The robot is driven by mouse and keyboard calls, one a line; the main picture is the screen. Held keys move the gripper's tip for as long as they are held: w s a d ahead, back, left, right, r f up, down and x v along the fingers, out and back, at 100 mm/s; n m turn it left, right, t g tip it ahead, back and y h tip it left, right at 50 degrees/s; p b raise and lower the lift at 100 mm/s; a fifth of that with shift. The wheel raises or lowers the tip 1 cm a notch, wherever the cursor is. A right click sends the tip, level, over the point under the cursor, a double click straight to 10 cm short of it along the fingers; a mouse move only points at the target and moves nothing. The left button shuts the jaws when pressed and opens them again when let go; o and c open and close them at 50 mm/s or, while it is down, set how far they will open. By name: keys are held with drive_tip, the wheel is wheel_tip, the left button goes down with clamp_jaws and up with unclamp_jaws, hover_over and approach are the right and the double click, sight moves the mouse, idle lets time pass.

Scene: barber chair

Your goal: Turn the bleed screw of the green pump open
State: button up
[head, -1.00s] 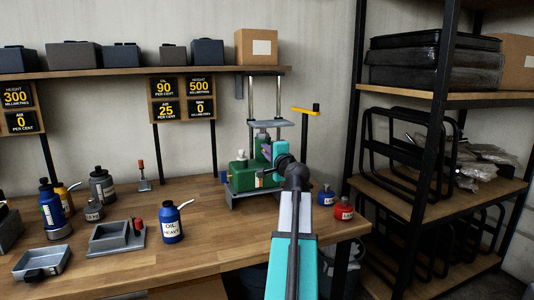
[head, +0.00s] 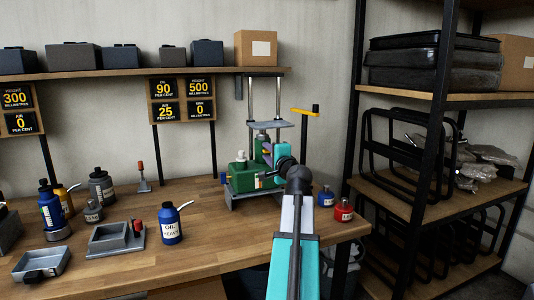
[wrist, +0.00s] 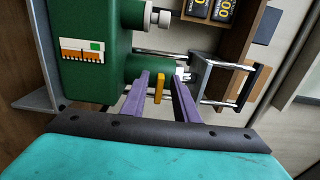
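The green pump (head: 243,178) stands on a grey base near the bench's right end. It fills the upper left of the wrist view (wrist: 85,30), with a white knob on one side. My gripper (head: 266,152) is at the pump's right side in the head view. In the wrist view its two purple fingers (wrist: 161,76) are apart, one on each side of a small yellow-orange bar (wrist: 160,88), which looks like the bleed screw. A gap shows between the bar and each finger. The bar's mounting on the pump is not clear.
A press frame with two metal rods (head: 265,95) rises behind the pump. A yellow handle on a post (head: 305,112) stands to its right. Blue (head: 326,197) and red (head: 343,210) bottles stand right of my arm. A blue oil can (head: 171,224) stands at left.

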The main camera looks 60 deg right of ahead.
drive_tip(key=b+v, duration=0.1)
drive_tip(key=v, duration=1.1)
drive_tip(key=shift+s+b, duration=0.25)
drive_tip(key=shift+b, duration=0.1)
drive_tip(key=shift+a, duration=0.1)
